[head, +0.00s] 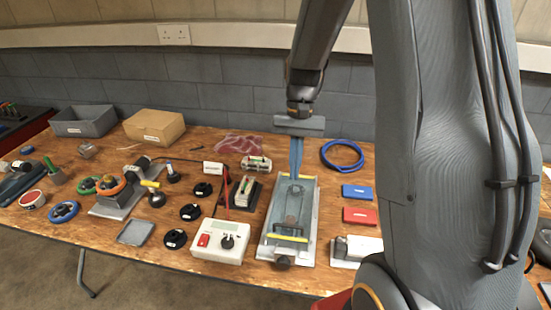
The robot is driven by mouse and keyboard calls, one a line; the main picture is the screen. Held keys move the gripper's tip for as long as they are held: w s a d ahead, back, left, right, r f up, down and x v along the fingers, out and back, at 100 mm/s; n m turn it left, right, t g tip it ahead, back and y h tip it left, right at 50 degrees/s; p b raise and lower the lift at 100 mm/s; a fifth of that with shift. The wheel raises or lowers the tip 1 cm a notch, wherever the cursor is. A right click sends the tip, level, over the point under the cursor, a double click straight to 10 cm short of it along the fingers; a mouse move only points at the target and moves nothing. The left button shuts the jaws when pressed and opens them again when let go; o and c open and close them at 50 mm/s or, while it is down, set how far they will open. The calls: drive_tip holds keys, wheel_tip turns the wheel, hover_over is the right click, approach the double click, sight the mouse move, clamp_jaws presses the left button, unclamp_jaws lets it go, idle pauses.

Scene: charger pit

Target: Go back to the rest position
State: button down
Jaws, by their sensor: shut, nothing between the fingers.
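My gripper (296,160) points down above the far end of a grey tray-like fixture (265,237) with yellow strips. Its two bluish fingers are together with nothing between them. The fingertips overlap the fixture's far edge in the picture; I cannot tell whether they touch it. My arm comes down from the top and its large grey links hide the right side of the table.
The wooden table (185,148) is crowded. A white control box (218,252) stands left of the fixture. A blue cable coil (342,168), a blue block (356,192) and a red block (359,216) lie right of it. A cardboard box (153,134) and grey bin (84,128) stand at the back left.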

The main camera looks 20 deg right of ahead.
drive_tip(key=s+a+r+n+t+h+b, duration=0.1)
drive_tip(key=s+a+n+t, duration=0.3)
drive_tip(key=s, duration=0.6)
drive_tip(key=shift+s+a+r+n+h, duration=0.2)
drive_tip(key=shift+a+r+n+h, duration=0.15)
drive_tip(key=shift+a+n, duration=0.4)
drive_tip(key=shift+d, duration=0.15)
